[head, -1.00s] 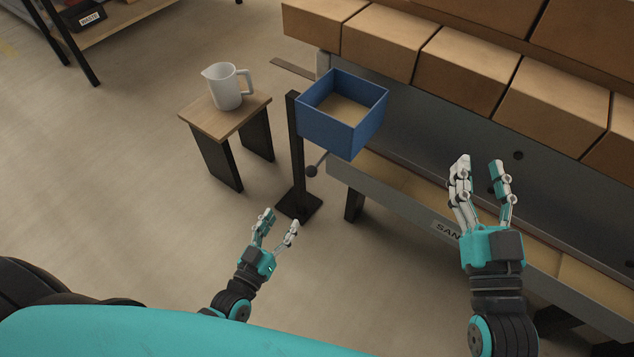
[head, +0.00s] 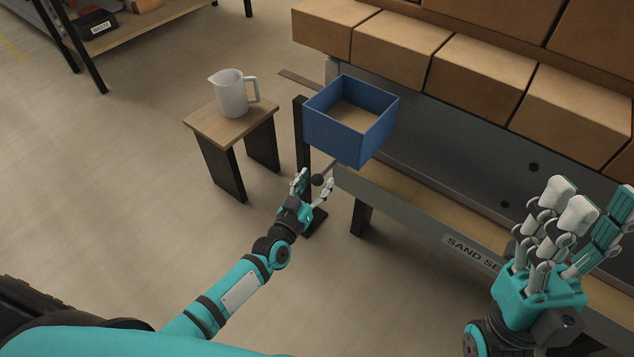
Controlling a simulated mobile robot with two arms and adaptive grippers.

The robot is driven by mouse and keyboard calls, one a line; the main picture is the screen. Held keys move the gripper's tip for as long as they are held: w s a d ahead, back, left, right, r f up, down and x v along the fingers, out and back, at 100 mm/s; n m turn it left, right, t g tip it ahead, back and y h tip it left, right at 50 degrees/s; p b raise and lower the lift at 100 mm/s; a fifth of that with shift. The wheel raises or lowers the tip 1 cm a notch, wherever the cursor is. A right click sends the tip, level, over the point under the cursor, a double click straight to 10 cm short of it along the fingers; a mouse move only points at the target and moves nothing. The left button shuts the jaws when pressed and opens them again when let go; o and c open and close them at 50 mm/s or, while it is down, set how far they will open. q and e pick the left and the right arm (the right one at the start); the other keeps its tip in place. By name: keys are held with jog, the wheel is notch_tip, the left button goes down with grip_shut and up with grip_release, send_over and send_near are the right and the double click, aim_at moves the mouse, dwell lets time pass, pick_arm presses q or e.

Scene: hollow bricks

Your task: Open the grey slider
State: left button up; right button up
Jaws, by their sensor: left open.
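A short grey rod with a dark round knob (head: 318,180) sticks out under the blue box (head: 343,140), near the end of the grey trough. I take it for the slider's handle; the slider's plate is not clearly visible. My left gripper (head: 315,177) is open, with its fingers on either side of the knob. I cannot tell whether they touch it. My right gripper (head: 592,205) is open and empty in front of the trough at the right.
The open blue box has a tan layer inside and stands by a dark post (head: 302,130). The grey trough (head: 430,215) carries a "SAND SE…" label. A white jug (head: 232,94) stands on a small wooden table (head: 205,122). Brown bricks (head: 400,48) line the back.

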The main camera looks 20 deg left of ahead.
pick_arm(q)
jog(key=shift+w, duration=0.45)
grip_shut()
dwell(0.3)
